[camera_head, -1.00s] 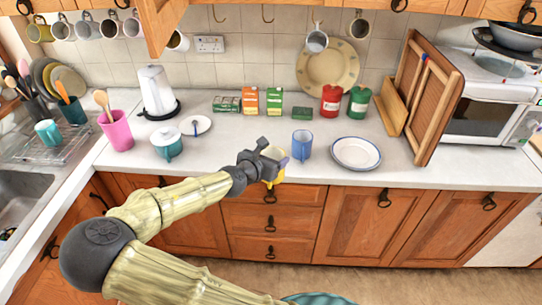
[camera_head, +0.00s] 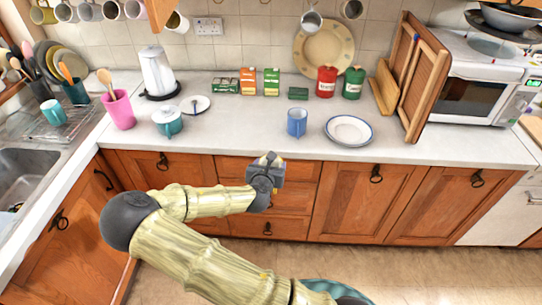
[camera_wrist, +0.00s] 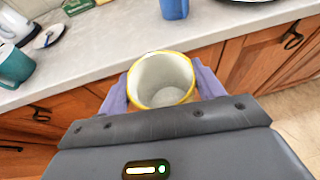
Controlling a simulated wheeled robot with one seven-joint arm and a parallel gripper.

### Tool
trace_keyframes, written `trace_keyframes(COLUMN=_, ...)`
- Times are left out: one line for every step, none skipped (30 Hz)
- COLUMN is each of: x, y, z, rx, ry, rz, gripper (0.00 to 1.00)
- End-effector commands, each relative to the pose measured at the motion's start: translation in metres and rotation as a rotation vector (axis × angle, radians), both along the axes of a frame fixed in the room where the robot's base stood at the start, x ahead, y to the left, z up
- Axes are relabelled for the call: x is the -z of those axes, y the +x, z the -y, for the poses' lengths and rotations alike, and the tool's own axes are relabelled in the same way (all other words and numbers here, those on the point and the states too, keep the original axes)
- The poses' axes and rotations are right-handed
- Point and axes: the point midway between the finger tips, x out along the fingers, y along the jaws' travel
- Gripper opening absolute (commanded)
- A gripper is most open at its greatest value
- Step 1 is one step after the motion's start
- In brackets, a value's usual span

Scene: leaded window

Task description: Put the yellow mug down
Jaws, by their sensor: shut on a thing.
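The yellow mug (camera_wrist: 160,82) has a white inside and a yellow rim, and its open mouth faces the wrist camera. The purple fingers of my gripper (camera_wrist: 162,88) press on it from both sides. In the head view my gripper (camera_head: 267,167) is in front of the drawers, just short of the counter's front edge. It hides nearly all of the mug there. The white countertop (camera_head: 240,135) lies beyond the mug, which appears held in the air. Whether the mug is empty inside looks likely, but its bottom is hard to see.
A blue mug (camera_head: 297,122) stands near the counter's front edge, with a white blue-rimmed plate (camera_head: 348,130) to its right. The counter between pot and blue mug is bare.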

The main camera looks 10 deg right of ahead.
Motion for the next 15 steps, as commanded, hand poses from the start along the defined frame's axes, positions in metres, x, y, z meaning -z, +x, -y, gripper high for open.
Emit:
trace_keyframes(x=0.013, y=-0.004, z=0.002, rx=-0.027, ry=-0.005, rz=-0.006, gripper=0.2)
trace_keyframes(x=0.02, y=-0.005, z=0.001, rx=-0.047, ry=-0.006, rz=-0.007, gripper=0.2)
trace_keyframes(x=0.03, y=-0.008, z=0.001, rx=-0.077, ry=-0.007, rz=-0.007, gripper=0.2)
trace_keyframes(x=0.039, y=-0.011, z=0.0, rx=-0.101, ry=-0.007, rz=-0.009, gripper=0.2)
trace_keyframes(x=0.048, y=-0.015, z=0.0, rx=-0.125, ry=-0.008, rz=-0.01, gripper=0.2)
trace_keyframes(x=0.059, y=-0.02, z=-0.001, rx=-0.156, ry=-0.009, rz=-0.011, gripper=0.2)
trace_keyframes(x=0.067, y=-0.024, z=-0.001, rx=-0.178, ry=-0.007, rz=-0.01, gripper=0.2)
trace_keyframes(x=0.075, y=-0.028, z=-0.001, rx=-0.2, ry=-0.008, rz=-0.009, gripper=0.2)
trace_keyframes(x=0.085, y=-0.034, z=-0.002, rx=-0.23, ry=-0.008, rz=-0.01, gripper=0.2)
trace_keyframes(x=0.092, y=-0.039, z=-0.002, rx=-0.249, ry=-0.008, rz=-0.01, gripper=0.2)
trace_keyframes(x=0.099, y=-0.044, z=-0.002, rx=-0.27, ry=-0.008, rz=-0.009, gripper=0.2)
trace_keyframes(x=0.109, y=-0.051, z=-0.002, rx=-0.298, ry=-0.008, rz=-0.01, gripper=0.2)
trace_keyframes(x=0.115, y=-0.056, z=-0.002, rx=-0.318, ry=-0.008, rz=-0.009, gripper=0.2)
trace_keyframes(x=0.122, y=-0.061, z=-0.002, rx=-0.337, ry=-0.008, rz=-0.01, gripper=0.2)
trace_keyframes(x=0.129, y=-0.068, z=-0.002, rx=-0.36, ry=-0.007, rz=-0.008, gripper=0.2)
